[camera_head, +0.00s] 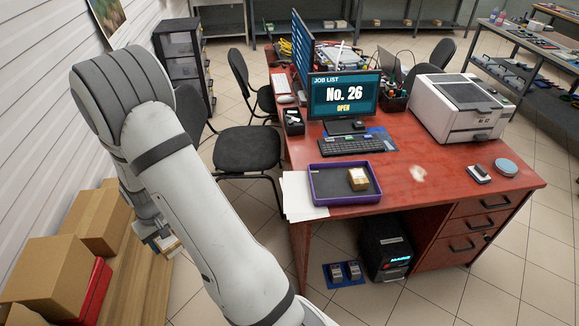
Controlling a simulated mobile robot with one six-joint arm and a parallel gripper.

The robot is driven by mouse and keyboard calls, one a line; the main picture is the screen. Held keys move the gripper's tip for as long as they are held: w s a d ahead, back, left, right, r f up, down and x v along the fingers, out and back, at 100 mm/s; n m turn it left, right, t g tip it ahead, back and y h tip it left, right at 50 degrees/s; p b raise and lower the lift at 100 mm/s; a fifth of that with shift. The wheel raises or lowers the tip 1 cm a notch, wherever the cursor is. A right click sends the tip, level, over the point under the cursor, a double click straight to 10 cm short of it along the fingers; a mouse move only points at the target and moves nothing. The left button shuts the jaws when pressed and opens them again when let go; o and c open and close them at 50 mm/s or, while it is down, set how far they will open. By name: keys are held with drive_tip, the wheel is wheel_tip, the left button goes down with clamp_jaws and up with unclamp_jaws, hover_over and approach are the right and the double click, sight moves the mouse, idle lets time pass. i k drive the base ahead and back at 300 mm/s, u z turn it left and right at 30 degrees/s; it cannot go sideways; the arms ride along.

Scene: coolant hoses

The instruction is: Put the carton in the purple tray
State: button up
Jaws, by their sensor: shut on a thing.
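The purple tray (322,199) lies on the red desk near its front left corner. A small tan carton (357,179) with a white patch sits inside the tray, towards its right side. My gripper (158,240) is at the left of the picture, well away from the tray, low beside the stacked boxes. It is shut on a small tan and white carton (172,247), which is mostly hidden behind the fingers.
Brown boxes (50,270) and a red box (92,292) stand on a wooden surface at lower left. A black chair (247,150) stands left of the desk. White papers (298,197) lie beside the tray. A monitor (343,94), keyboard (351,145) and printer (462,108) stand behind it.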

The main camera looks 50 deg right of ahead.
sight(335, 185)
drive_tip(key=u, duration=0.1)
drive_tip(key=i, duration=1.05)
drive_tip(key=z, duration=2.7)
drive_tip(key=i, duration=0.55)
drive_tip(key=u, duration=0.1)
